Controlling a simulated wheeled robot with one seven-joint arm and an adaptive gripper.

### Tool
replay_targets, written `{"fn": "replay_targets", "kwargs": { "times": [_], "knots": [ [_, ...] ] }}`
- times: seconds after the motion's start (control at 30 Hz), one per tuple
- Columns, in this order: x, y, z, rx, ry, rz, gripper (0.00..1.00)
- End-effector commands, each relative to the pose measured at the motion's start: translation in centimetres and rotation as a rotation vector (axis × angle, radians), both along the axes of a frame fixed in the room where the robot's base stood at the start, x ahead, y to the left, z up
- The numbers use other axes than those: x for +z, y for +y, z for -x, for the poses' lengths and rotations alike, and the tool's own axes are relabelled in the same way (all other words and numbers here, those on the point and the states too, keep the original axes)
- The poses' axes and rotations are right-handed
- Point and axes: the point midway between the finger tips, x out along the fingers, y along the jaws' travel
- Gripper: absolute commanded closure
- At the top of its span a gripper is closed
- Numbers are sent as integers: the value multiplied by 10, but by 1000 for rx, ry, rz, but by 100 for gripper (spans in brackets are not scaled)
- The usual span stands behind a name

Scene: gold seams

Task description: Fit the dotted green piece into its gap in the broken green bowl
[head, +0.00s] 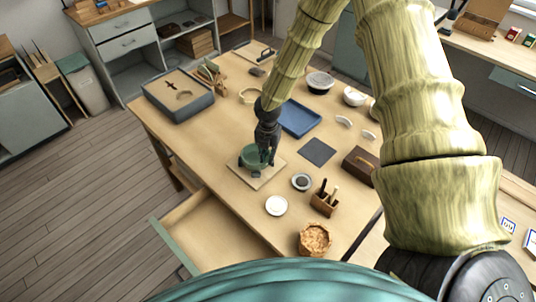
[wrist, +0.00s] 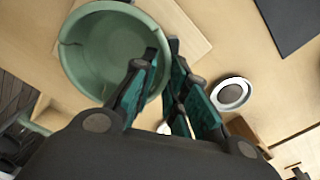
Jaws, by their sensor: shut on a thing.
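The broken green bowl (head: 250,157) stands upright on a square wooden board (head: 262,183) near the front edge of the table. In the wrist view the bowl (wrist: 102,48) is seen from above, with notches in its rim. My gripper (head: 266,158) points down at the bowl's right side. In the wrist view my gripper's fingertips (wrist: 163,48) are close together at the bowl's right rim. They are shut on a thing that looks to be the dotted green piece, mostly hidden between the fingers. I cannot tell whether it touches the bowl.
A small dish with a dark centre (head: 301,182), a white dish (head: 276,205) and a wooden tool holder (head: 325,198) stand right and in front of the board. A blue tray (head: 299,118) and a dark mat (head: 318,151) lie behind. An open drawer (head: 215,228) juts out at the front.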

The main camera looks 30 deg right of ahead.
Motion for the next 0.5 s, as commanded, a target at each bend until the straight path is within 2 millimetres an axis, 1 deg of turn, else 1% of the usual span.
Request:
{"fn": "replay_targets", "kwargs": {
  "times": [0.17,0.2,0.33,0.5],
  "knots": [
    [0,0,0,0,0,0,100],
    [0,0,0,0,0,0,83],
    [0,0,0,0,0,0,60],
    [0,0,0,0,0,0,60]
  ]
}}
